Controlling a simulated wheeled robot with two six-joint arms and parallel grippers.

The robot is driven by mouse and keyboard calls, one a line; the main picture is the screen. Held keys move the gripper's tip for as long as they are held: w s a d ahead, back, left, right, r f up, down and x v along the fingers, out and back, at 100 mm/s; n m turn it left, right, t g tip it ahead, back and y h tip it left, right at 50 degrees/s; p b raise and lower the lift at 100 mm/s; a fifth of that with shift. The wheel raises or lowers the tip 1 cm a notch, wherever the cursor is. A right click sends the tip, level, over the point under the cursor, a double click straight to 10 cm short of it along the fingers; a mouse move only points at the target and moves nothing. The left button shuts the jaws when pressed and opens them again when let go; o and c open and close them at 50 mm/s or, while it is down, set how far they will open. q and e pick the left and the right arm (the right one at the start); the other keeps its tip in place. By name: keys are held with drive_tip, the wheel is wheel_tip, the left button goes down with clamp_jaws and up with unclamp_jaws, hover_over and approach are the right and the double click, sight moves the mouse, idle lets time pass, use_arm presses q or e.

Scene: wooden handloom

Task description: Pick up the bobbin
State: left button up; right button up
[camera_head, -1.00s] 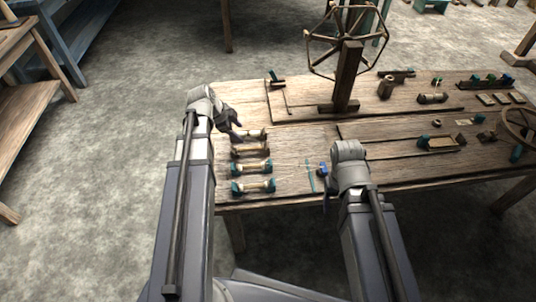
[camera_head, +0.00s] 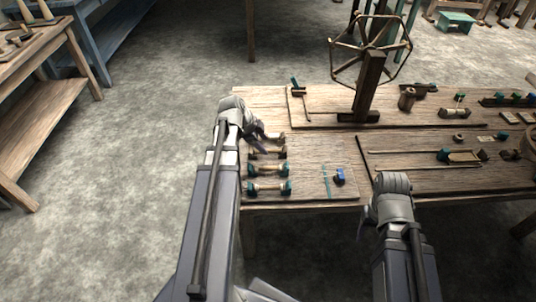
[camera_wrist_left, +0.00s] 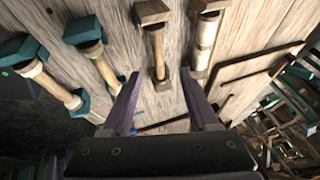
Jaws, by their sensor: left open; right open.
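Several bobbins lie in a row at the table's front left. Two have teal ends: the nearest bobbin (camera_head: 270,188) and the one behind it (camera_head: 268,170). Farther back are a brown-ended bobbin (camera_wrist_left: 157,48) and a paler-shafted bobbin (camera_wrist_left: 204,45), partly hidden by my left gripper in the head view. My left gripper (camera_head: 262,142) is open over the far end of the row. In the left wrist view, its fingers (camera_wrist_left: 160,78) point at the brown-ended bobbin, which lies between their tips, not clasped. My right gripper (camera_head: 364,222) is empty, just off the table's front edge.
A wooden reel on a post (camera_head: 371,85) stands at the back of the table (camera_head: 310,150). A small blue item (camera_head: 340,176) lies right of the bobbins. A raised board with tools lies farther right. A shelf stands at far left.

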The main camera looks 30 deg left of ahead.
sight(270, 150)
use_arm(q)
drive_tip(key=shift+f, duration=0.1)
drive_tip(key=b+x, duration=0.4)
drive_tip(key=x, duration=0.1)
drive_tip(key=shift+d+b, duration=0.2)
drive_tip(key=shift+b, duration=0.15)
drive_tip(key=shift+c, duration=0.2)
clamp_jaws()
